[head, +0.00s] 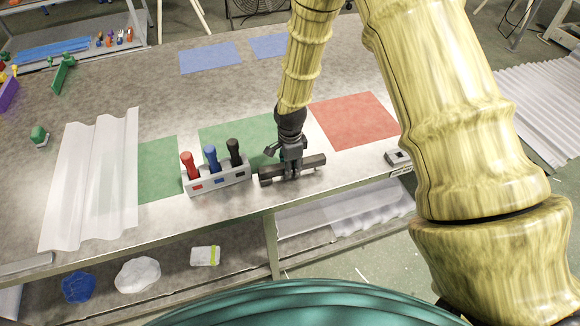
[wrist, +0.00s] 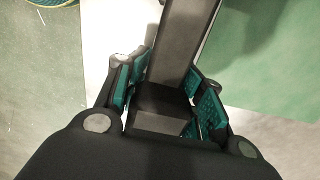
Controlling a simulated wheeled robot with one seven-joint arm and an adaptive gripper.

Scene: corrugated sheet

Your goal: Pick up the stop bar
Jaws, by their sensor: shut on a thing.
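The stop bar (head: 308,164) is a dark grey bar near the front edge of the workbench, to the right of the tool holder. My gripper (head: 291,172) is above it with its fingers down around the bar's middle. In the wrist view the bar (wrist: 184,45) runs up between the teal-padded fingers, and my gripper (wrist: 167,95) is shut on it. I cannot tell whether the bar touches the bench or is slightly raised.
A holder (head: 218,180) with red, blue and black-handled tools stands just left of the bar. A small grey device (head: 397,158) sits to the right at the edge. A red mat (head: 355,121), a green mat (head: 159,168) and a corrugated sheet (head: 92,182) lie on the workbench (head: 150,82).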

